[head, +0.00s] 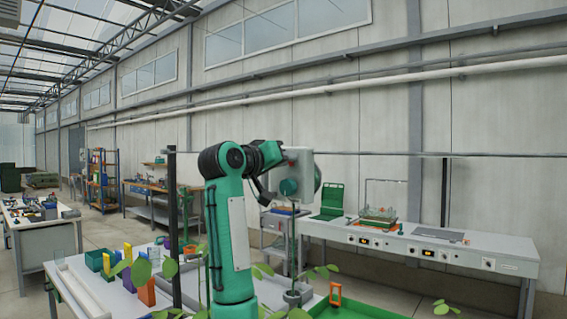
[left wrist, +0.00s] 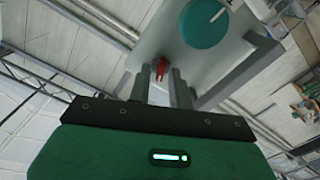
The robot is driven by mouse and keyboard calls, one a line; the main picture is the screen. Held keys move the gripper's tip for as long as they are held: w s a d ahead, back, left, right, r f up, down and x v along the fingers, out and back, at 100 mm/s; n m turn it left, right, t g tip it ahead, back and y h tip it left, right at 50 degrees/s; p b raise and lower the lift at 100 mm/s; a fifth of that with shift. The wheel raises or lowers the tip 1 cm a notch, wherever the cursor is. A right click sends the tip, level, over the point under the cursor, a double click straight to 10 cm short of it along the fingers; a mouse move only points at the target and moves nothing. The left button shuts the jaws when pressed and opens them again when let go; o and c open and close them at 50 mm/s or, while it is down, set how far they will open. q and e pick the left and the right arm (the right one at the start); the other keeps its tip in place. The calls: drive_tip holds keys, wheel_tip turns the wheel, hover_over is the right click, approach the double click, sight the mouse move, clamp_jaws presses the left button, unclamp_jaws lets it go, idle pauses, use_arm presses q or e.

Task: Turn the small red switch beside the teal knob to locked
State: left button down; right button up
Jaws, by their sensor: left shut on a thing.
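The small red switch (left wrist: 161,68) shows in the left wrist view, low on a pale grey panel (left wrist: 175,45). The teal knob (left wrist: 204,24), round with a white pointer line, is beside it, up and to the right. My left gripper (left wrist: 160,92) has its fingers close on both sides of the red switch and is shut on it. The fingers partly hide the switch, and no lock marking is readable. My right gripper is not in view.
A long grey bench (head: 455,249) with a green holder (head: 333,200) stands along the wall at right. Plant leaves (head: 141,272) and a green tray (head: 360,312) are in front.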

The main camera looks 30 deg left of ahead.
use_arm(q)
drive_tip(key=shift+d+m+p, duration=0.15)
drive_tip(key=shift+m+p, duration=1)
drive_tip(key=shift+m, duration=2.35)
drive_tip(key=shift+d+m+p, duration=0.15)
drive_tip(key=shift+m+p, duration=0.95)
drive_tip(key=shift+m, duration=2.4)
drive_tip(key=c, duration=1.6)
unclamp_jaws()
drive_tip(key=shift+o, duration=0.2)
drive_tip(key=shift+s, duration=0.1)
